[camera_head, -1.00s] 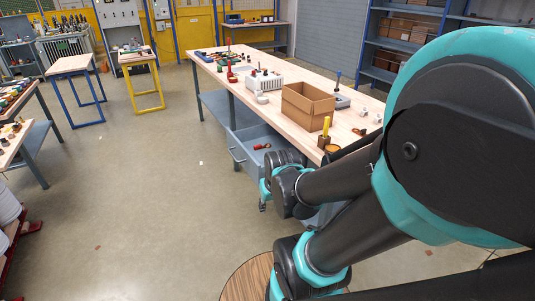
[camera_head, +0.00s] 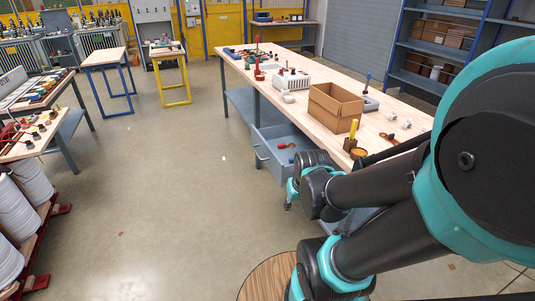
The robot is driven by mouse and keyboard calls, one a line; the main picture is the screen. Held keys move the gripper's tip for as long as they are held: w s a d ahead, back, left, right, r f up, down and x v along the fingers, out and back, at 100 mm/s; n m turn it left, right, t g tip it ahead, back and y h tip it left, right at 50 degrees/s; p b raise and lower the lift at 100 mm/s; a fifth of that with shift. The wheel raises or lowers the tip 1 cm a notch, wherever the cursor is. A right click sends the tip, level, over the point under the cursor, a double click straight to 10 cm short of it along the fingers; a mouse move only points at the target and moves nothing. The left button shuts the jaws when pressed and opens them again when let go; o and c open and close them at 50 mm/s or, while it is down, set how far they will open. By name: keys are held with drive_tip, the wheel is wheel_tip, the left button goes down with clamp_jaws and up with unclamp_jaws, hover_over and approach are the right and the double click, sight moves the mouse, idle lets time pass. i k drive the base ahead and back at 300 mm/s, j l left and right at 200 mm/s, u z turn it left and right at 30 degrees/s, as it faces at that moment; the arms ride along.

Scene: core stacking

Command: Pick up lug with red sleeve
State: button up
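A small red and copper-coloured piece (camera_head: 286,146) lies in the open drawer of the long workbench; it may be the lug with the red sleeve, but it is too small to be sure. Small copper-coloured pieces (camera_head: 388,138) lie on the workbench top near its front end. Several small dark and brown pieces (camera_head: 38,129) stand on the left bench, too small to name. My arm fills the right side of the picture, and the gripper at its end cannot be made out.
The long workbench (camera_head: 318,124) carries an open cardboard box (camera_head: 335,108), a white device (camera_head: 291,80) and a yellow-handled tool (camera_head: 353,130). Its drawer (camera_head: 275,160) sticks out. White spools (camera_head: 32,178) stand at the left. Blue (camera_head: 104,57) and yellow (camera_head: 168,50) tables stand behind. The middle floor is clear.

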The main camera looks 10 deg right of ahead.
sight(280, 146)
drive_tip(key=z, duration=0.35)
drive_tip(key=i+j+z, duration=0.15)
drive_tip(key=j+z, duration=0.25)
drive_tip(key=i+j+z, duration=0.1)
drive_tip(key=j+z, duration=0.3)
drive_tip(key=j, duration=0.15)
drive_tip(key=j+z, duration=0.2)
drive_tip(key=j, duration=1.6)
drive_tip(key=i, duration=0.1)
